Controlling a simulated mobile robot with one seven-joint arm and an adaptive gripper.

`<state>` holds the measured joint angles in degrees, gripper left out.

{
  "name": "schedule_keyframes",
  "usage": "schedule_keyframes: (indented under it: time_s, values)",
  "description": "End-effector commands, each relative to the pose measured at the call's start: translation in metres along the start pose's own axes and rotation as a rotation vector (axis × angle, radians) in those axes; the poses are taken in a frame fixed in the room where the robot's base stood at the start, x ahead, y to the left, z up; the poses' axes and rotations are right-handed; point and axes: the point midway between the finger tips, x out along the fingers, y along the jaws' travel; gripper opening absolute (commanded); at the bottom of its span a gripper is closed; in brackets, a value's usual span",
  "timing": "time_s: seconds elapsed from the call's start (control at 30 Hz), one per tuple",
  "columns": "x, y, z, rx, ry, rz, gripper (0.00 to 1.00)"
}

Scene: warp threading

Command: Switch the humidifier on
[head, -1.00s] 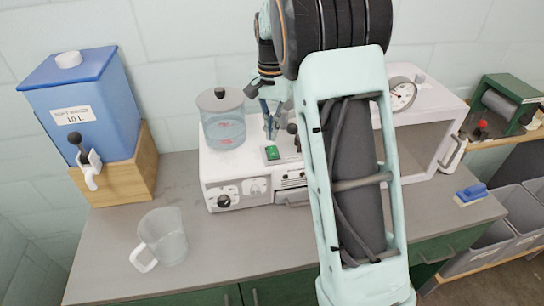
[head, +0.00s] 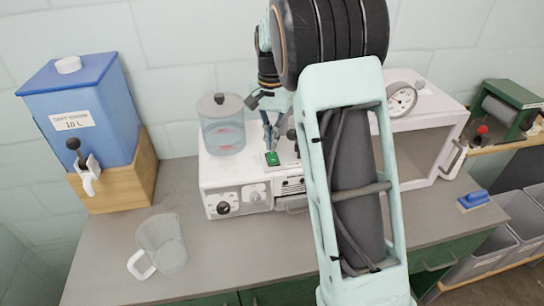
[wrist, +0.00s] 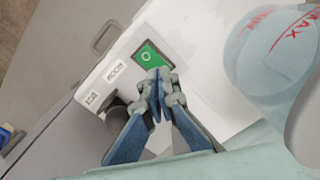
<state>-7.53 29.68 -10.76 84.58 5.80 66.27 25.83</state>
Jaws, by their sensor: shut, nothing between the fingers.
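The humidifier (head: 213,177) is a white box on the bench with a clear, lidded water tank (head: 222,128) on top; the tank also shows in the wrist view (wrist: 268,62). A green rocker switch (head: 272,158) sits on its top, right of the tank. In the wrist view the switch (wrist: 147,53) shows a white ring mark in a dark frame. My gripper (wrist: 160,76) is shut and empty, its tips at the switch's near edge, overlapping it. Whether they touch it, I cannot tell.
A dark knob (wrist: 117,115) stands close beside the fingers. A white cabinet with a gauge (head: 402,98) is right of the humidifier. A blue dispenser (head: 85,110) and a clear jug (head: 162,243) stand at left.

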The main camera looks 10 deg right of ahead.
Motion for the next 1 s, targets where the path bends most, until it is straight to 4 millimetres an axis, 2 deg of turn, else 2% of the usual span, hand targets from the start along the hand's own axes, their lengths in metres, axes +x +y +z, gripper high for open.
schedule_keyframes:
  time_s: [1.0]
  values:
    - [0.0066, 0.0001, 0.0001, 0.0, 0.0, 0.0, 0.0]
